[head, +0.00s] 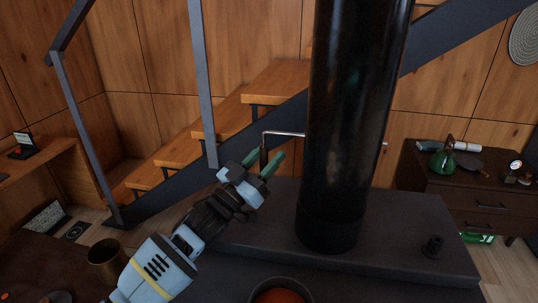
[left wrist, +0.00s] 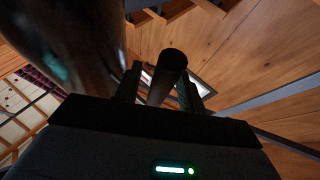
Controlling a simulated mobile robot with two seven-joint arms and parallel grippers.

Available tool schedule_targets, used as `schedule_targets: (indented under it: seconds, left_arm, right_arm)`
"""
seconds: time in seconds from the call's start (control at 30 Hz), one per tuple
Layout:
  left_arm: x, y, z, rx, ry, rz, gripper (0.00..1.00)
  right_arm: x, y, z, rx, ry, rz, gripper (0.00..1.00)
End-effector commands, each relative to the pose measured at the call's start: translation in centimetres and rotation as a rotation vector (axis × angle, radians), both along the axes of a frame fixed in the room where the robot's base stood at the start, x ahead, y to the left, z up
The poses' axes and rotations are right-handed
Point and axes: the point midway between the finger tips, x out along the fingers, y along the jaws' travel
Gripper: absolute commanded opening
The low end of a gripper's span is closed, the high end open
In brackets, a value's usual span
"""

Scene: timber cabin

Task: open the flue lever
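The flue lever (head: 284,133) is a thin pale metal rod that comes out of the left side of the black flue pipe (head: 345,130) and bends down into a dark handle at its left end. My left gripper (head: 262,164) is at this handle, its two greenish fingers spread on either side of it. In the left wrist view the dark round handle (left wrist: 172,62) shows between the two dark fingers (left wrist: 158,88), with gaps beside it, so the gripper looks open around it. The handle's lower part is hidden by the gripper. My right gripper is not in view.
The pipe stands on a dark stove top (head: 400,235), close to my left gripper's right. A small dark knob (head: 433,246) and a pot (head: 282,291) are on or near it. A staircase (head: 190,150) with a metal rail is behind. A dark drawer cabinet (head: 455,190) stands at right.

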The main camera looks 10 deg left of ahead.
Motion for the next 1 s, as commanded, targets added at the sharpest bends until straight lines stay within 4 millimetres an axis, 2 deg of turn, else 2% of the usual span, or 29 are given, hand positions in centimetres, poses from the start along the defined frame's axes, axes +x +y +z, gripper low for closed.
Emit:
schedule_targets:
  seconds: [0.2,0.43,1.0]
  left_arm:
    - [-2.6,1.8,-1.8,0.002,0.004,0.001,0.40]
    - [-4.7,3.1,-2.9,0.001,0.000,0.000,0.40]
    - [-5.1,3.4,-3.1,0.001,-0.001,0.001,0.40]
  right_arm:
    - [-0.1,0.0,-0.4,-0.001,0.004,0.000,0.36]
    - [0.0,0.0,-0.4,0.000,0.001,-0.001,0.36]
    - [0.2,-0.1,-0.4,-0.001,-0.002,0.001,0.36]
